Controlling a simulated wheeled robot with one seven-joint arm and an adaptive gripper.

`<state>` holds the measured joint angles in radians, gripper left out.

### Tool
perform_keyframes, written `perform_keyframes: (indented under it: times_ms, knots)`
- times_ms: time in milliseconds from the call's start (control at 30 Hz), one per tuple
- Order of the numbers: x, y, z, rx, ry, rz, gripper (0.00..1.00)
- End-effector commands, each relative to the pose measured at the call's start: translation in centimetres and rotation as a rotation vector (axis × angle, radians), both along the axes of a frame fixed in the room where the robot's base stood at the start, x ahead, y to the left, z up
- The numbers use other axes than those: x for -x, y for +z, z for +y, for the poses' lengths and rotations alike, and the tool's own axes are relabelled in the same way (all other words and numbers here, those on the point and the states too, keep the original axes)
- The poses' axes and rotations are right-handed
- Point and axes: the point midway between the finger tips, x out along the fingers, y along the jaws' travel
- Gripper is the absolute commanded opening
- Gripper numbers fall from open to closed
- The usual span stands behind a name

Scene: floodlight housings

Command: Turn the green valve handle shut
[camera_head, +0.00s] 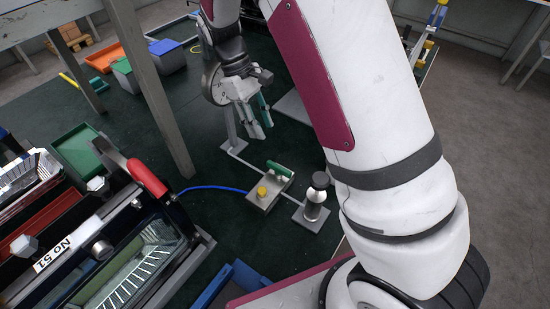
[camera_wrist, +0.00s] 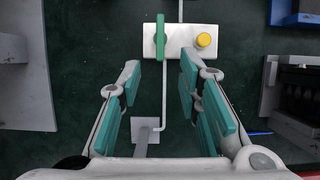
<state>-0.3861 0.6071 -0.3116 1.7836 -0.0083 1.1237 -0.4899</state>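The green valve handle (camera_head: 279,170) sits on a pale block (camera_head: 262,198) on the dark green bench, beside a yellow knob (camera_head: 262,191). In the wrist view the handle (camera_wrist: 160,37) points up and down the picture, roughly in line with the thin grey pipe (camera_wrist: 164,95). The yellow knob (camera_wrist: 204,40) is to its right. My gripper (camera_head: 262,130) is above the bench, behind the block in the head view. In the wrist view its green-padded fingers (camera_wrist: 160,72) are apart with nothing between them. The handle lies beyond the fingertips, untouched.
A black-and-grey cylinder (camera_head: 315,197) stands right of the block. A blue hose (camera_head: 212,188) runs left from the block. A grey post (camera_head: 160,100) and a rack with a red handle (camera_head: 147,178) stand at left. Blue and green bins (camera_head: 167,58) are farther back.

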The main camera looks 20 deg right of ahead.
Motion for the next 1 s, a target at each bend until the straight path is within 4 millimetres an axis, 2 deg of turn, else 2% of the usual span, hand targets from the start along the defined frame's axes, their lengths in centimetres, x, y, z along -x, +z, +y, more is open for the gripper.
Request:
perform_keyframes:
  times_ms: [167, 600, 800, 1000]
  knots:
    - [1.0, -2.2, -0.6, 0.002, -0.002, 0.005, 0.32]
    - [3.6, -9.8, -2.4, 0.002, -0.002, 0.001, 0.32]
    - [4.2, -11.7, -2.8, 0.001, -0.002, 0.000, 0.32]
    - [4.3, -12.3, -2.9, 0.000, -0.002, -0.001, 0.32]
